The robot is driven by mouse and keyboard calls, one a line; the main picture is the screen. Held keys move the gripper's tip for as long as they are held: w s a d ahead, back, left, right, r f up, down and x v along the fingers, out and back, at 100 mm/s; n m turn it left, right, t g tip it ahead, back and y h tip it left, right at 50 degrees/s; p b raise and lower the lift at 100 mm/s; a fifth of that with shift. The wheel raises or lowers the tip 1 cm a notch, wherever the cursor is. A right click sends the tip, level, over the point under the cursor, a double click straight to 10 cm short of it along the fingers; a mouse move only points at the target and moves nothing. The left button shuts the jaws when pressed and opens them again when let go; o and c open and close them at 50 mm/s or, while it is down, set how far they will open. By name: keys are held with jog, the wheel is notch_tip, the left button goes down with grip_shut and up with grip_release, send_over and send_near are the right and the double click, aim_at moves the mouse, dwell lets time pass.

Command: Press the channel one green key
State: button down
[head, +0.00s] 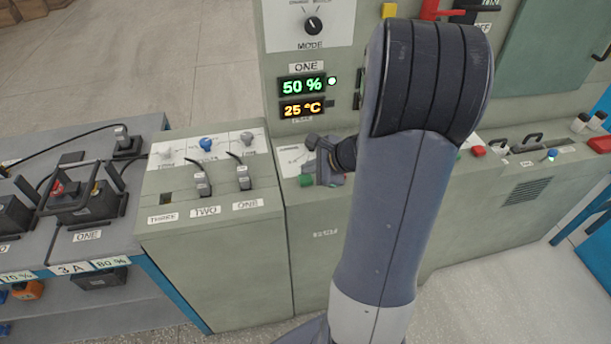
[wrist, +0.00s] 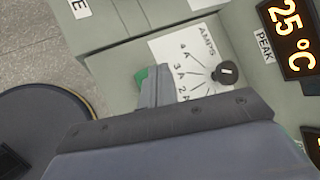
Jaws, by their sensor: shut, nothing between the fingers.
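The green key (head: 306,181) sits on the sloped panel under the display marked ONE, at the left end of the long grey-green cabinet. In the wrist view the green key (wrist: 141,77) shows only as a sliver beside my finger; the rest is hidden. My gripper (head: 325,178) is shut and empty, just right of the key in the head view. In the wrist view my gripper (wrist: 157,74) lies over the key's right side. I cannot tell whether it touches the key. The channel one display (head: 302,97) reads 50 % and 25 °C, with a white lamp lit beside it.
A black amps knob (wrist: 227,73) on a white scale is close to my gripper. Cable plugs (head: 244,175) stand on the lower cabinet at left. A battery bench (head: 60,245) is farther left. My arm hides much of the panel to the right.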

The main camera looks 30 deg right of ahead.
aim_at(309, 179)
notch_tip(309, 179, up, 5)
jog(key=p, duration=0.4)
jog(key=shift+r, duration=0.1)
jog(key=shift+a, duration=0.1)
dwell(0.7)
